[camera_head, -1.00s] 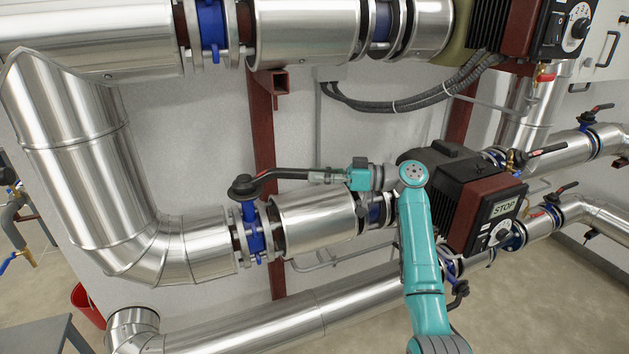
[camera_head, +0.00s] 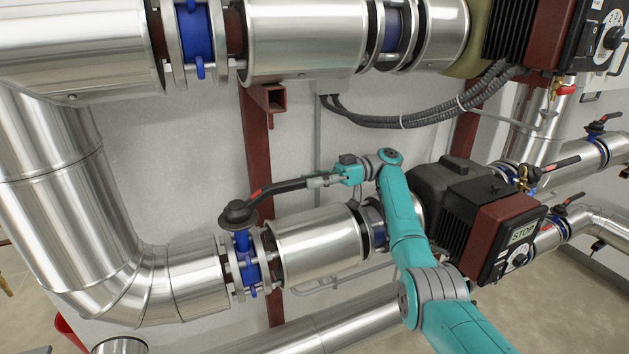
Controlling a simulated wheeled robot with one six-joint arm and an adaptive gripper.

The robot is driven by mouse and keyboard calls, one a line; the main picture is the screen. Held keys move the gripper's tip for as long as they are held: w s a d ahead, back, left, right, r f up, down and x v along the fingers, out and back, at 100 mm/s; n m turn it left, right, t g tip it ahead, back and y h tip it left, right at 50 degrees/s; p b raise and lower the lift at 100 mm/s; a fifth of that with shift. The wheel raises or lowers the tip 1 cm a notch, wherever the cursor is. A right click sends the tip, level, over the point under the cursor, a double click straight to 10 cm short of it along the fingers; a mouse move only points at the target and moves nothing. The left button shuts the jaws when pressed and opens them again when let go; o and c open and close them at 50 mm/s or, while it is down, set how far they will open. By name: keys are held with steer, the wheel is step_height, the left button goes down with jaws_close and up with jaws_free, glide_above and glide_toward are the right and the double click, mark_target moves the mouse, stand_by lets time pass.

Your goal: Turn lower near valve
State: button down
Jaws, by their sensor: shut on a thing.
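The lower near valve is a blue butterfly valve (camera_head: 245,262) set in the lower silver pipe, with a round black head on top. Its black lever handle (camera_head: 283,187), with a red mark near the head, points right and slightly up, roughly along the pipe. My gripper (camera_head: 318,181) is shut on the far end of this handle. My teal arm comes in from the lower right, in front of the pipe.
A dark red and black pump (camera_head: 495,235) marked STOP stands close to the right of my arm. An upper silver pipe (camera_head: 305,40) runs above, with black cables (camera_head: 420,118) hanging below it. A red bracket post (camera_head: 258,150) stands behind the handle.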

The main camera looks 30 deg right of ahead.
steer(key=shift+w+a, duration=0.1)
steer(key=shift+w, duration=0.05)
steer(key=c, duration=0.9)
jaws_free()
steer(key=shift+w, duration=0.1)
steer(key=shift+c, duration=0.2)
step_height(320, 180, up, 10)
steer(key=shift+f, duration=0.1)
